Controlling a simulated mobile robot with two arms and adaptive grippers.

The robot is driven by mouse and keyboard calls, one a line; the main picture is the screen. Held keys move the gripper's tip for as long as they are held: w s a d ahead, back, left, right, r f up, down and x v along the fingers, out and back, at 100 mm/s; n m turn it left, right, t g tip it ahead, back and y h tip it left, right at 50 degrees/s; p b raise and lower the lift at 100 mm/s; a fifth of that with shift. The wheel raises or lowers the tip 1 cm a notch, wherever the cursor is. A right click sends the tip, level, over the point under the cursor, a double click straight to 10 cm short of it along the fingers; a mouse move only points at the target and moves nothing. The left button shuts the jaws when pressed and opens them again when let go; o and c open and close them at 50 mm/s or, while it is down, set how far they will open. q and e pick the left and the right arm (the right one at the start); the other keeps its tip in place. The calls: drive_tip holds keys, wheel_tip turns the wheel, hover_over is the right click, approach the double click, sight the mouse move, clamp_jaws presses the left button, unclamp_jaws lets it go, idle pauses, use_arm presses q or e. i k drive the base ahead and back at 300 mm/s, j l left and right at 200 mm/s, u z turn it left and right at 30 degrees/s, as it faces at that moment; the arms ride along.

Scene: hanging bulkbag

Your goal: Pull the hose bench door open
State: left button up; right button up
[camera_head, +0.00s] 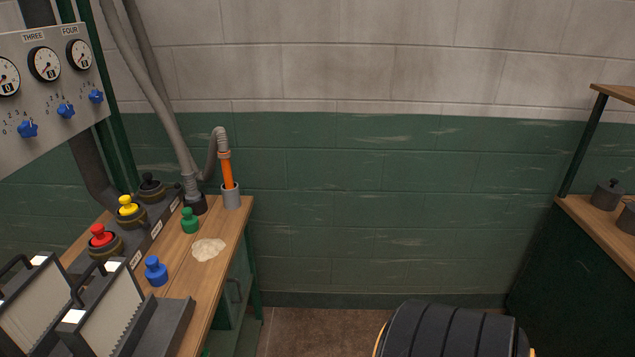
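The hose bench (214,277) stands at the left with a wooden top and a green base. Its green door (236,284) is on the side facing right, below the top, seen at a steep angle. A dark curved handle (234,291) shows on the door. The door looks shut, but the angle hides most of its edges.
On the bench are a grey hose (214,150) with an orange nozzle in a holder, green (190,221) and blue (156,271) caps, and a pale patch. A gauge panel (48,90) stands behind. Brown floor (320,328) lies right of the bench; shelving (590,225) stands far right.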

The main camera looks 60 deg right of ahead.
sight(234, 288)
drive_tip(key=z, duration=1.3)
drive_tip(key=i+l, duration=0.2)
drive_tip(key=l, duration=0.2)
drive_tip(key=i+l, duration=0.2)
drive_tip(key=l, duration=0.15)
